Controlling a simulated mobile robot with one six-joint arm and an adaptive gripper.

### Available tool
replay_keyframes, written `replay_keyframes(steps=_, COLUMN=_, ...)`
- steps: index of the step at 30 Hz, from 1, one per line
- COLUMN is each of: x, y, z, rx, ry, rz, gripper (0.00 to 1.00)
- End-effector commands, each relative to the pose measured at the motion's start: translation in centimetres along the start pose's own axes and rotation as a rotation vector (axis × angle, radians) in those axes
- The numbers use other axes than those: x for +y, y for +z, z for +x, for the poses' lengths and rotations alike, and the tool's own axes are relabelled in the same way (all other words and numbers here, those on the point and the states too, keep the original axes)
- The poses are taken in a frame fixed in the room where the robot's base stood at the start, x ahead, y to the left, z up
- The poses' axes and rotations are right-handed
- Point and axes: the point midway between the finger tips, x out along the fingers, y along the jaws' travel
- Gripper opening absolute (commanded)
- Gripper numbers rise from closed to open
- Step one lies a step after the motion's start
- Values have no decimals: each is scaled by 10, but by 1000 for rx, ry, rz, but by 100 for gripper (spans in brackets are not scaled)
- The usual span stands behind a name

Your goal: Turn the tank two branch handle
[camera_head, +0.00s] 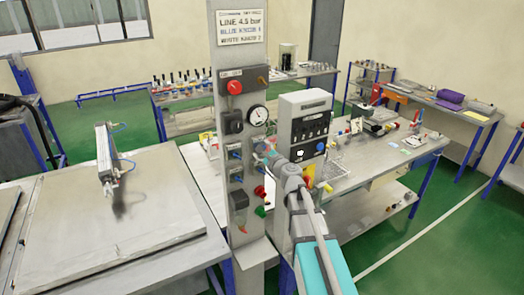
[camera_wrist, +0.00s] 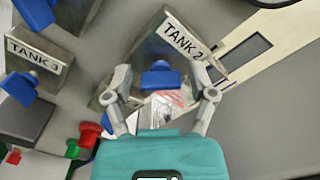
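The tank two branch valve block (camera_wrist: 160,42), labelled "TANK 2", is near the top middle of the wrist view. Its blue handle (camera_wrist: 160,76) sticks out on the near side. My gripper (camera_wrist: 160,70) is open, with one finger on each side of the blue handle. Both fingers look apart from the handle; I cannot tell the exact depth. In the head view my gripper (camera_head: 262,150) is at the right side of the grey panel column (camera_head: 238,125), and it hides the tank two handle there.
A "TANK 3" block (camera_wrist: 38,62) with its own blue handle (camera_wrist: 20,87) is close on the left. A workbench (camera_head: 350,180) stands behind.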

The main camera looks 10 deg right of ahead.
Motion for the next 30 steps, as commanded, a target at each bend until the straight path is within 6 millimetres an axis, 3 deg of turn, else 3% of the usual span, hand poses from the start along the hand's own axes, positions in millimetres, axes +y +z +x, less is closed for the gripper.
replay_keyframes(steps=17, x=1, y=1, z=-7, rx=0, ry=0, rz=-1, gripper=83)
replay_keyframes(steps=23, x=1, y=1, z=-28, rx=1, ry=-1, rz=-1, gripper=83)
replay_keyframes(steps=30, x=2, y=2, z=-66, rx=1, ry=-1, rz=-1, gripper=83)
